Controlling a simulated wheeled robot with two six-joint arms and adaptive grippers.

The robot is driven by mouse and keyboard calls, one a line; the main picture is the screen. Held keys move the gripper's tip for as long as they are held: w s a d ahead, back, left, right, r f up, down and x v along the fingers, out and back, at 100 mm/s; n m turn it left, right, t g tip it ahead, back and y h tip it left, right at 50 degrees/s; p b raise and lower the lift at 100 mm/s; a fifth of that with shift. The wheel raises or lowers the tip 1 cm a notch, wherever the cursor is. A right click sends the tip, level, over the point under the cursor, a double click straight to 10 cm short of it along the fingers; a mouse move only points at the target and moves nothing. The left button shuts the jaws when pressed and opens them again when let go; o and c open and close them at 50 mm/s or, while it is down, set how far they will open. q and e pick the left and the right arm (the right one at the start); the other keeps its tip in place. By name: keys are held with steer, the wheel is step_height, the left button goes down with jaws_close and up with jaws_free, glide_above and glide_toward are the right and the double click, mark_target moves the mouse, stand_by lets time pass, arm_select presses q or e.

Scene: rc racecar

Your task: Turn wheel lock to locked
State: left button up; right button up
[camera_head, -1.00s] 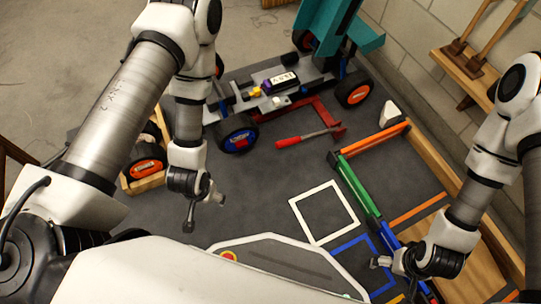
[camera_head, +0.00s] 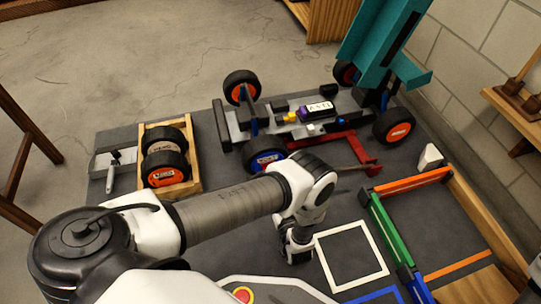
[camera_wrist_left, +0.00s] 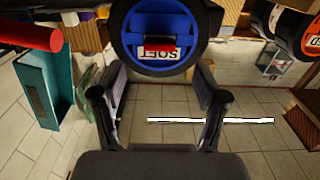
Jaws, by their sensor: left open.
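The blue-hubbed wheel (camera_head: 265,160) is on the near side of the racecar (camera_head: 285,125), partly behind my left arm in the head view. In the left wrist view this wheel (camera_wrist_left: 158,30) fills the top middle. A small red bar (camera_wrist_left: 160,45), apparently the wheel lock, lies roughly level across its hub above a SOFT label. My left gripper (camera_wrist_left: 158,82) is open and empty, its fingers spread below and to both sides of the wheel, apart from the red bar. In the head view its fingers are hidden below my wrist. My right gripper is out of view.
A red jack (camera_head: 350,148) lies beside the car, its handle partly behind my wrist. A wooden crate (camera_head: 199,160) holds spare orange-hubbed wheels. A teal wing (camera_head: 385,50) stands at the car's rear. A white square outline (camera_head: 350,255) marks the mat.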

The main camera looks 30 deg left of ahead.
arm_select(q)
steer(key=b+x, duration=0.3)
steer(key=x, duration=0.4)
steer(key=shift+w+a+r, duration=0.2)
steer(key=shift+w+a, duration=0.05)
steer(key=c, duration=1.2)
